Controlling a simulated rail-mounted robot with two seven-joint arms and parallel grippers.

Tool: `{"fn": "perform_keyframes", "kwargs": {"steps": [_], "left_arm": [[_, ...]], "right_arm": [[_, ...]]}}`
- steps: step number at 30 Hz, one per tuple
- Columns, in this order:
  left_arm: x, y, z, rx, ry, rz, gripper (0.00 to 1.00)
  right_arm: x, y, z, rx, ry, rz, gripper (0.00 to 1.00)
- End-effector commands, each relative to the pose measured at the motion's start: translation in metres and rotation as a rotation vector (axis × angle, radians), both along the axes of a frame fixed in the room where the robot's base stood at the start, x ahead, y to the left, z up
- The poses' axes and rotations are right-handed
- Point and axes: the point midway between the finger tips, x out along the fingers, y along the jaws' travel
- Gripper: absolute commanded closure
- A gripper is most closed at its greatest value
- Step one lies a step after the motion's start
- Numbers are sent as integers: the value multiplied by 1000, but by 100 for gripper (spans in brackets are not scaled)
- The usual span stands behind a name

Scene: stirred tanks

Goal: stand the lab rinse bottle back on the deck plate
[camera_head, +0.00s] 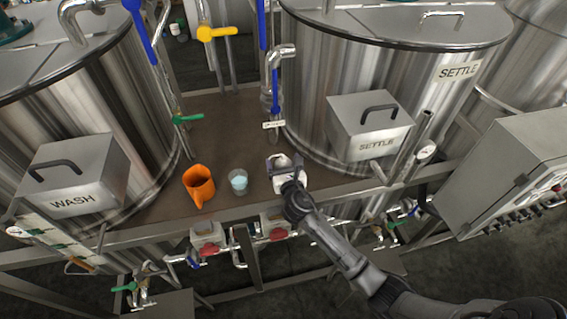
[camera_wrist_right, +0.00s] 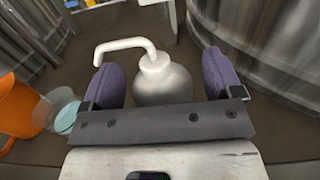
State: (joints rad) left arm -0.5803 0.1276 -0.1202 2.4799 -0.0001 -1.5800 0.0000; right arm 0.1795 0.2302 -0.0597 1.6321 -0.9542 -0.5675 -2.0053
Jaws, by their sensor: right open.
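The lab rinse bottle (camera_wrist_right: 162,86) is white to pale grey with a bent spout that points left in the right wrist view. It appears upright, between the two purple-padded fingers of my right gripper (camera_wrist_right: 163,78). The fingers are apart, with a gap to the bottle on each side. In the head view my right gripper (camera_head: 286,165) is over the front edge of the brown deck plate (camera_head: 225,150) and hides most of the bottle. I cannot tell whether the bottle's base touches the plate. My left gripper is not in view.
An orange jug (camera_head: 199,186) and a beaker with pale blue liquid (camera_head: 238,182) stand on the plate left of my right gripper. The WASH tank (camera_head: 110,110) and SETTLE tank (camera_head: 345,85) flank the plate. Pipes and a yellow-handled valve (camera_head: 217,33) rise behind.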

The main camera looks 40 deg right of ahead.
Motion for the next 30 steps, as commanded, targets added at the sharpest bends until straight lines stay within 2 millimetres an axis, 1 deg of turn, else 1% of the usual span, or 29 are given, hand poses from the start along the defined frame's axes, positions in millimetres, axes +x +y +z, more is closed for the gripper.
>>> {"fn": "perform_keyframes", "kwargs": {"steps": [2, 5, 12, 18, 24, 30], "left_arm": [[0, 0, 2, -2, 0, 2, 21], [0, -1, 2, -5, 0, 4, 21], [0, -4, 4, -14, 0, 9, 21], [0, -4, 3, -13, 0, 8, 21], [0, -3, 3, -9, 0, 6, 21], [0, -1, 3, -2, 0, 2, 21]], "right_arm": [[-4, 2, 1, 0, 0, 0, 15], [-17, 8, 1, 0, 0, 2, 15], [-59, 28, 2, 1, 0, 1, 15], [-87, 42, 1, 1, 0, 1, 15], [-103, 50, 2, 1, 0, 0, 15], [-108, 52, 2, 2, -1, -1, 15]]}}
